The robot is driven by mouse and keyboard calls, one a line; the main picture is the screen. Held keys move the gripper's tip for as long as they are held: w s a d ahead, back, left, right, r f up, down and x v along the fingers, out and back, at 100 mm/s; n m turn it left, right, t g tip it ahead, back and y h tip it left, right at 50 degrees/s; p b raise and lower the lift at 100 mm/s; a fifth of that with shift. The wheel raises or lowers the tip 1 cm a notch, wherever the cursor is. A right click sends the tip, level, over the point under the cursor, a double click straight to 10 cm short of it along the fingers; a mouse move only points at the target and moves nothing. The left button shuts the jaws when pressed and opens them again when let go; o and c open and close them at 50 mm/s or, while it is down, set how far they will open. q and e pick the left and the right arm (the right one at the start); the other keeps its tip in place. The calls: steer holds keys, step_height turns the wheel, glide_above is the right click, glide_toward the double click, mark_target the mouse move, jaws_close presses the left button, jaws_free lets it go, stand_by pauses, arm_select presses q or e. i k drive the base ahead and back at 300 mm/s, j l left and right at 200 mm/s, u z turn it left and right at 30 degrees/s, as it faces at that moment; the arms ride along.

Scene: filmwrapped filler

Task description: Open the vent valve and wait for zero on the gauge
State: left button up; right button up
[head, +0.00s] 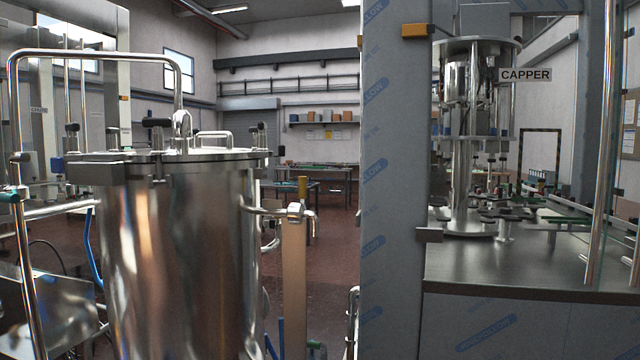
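A polished steel vessel (180,260) stands at the left front with its flat lid (165,157) closed. Black-topped fittings stand on the lid, one with a horizontal black handle (157,122). A steel pipe (95,52) arches from the lid to the left and down. A side pipe at the right of the vessel carries a fitting with a tan upright top (303,188). I cannot tell which fitting is the vent valve. No gauge face can be made out. Neither of my grippers is in view.
A tall grey film-wrapped panel (385,180) stands right of the vessel. Open red-brown floor (325,240) leads back to workbenches (320,172) and a wall shelf (325,122).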

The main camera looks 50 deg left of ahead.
mark_target(302, 179)
steer(key=i+j+z, duration=0.1)
steer(key=i, duration=1.55)
steer(key=i+z, duration=0.2)
steer(key=z, duration=0.25)
steer(key=i+j+z, duration=0.1)
steer(key=z, duration=0.3)
steer(key=i+j+z, duration=0.15)
steer(key=z, duration=0.3)
steer(key=i+z, duration=0.1)
steer(key=z, duration=7)
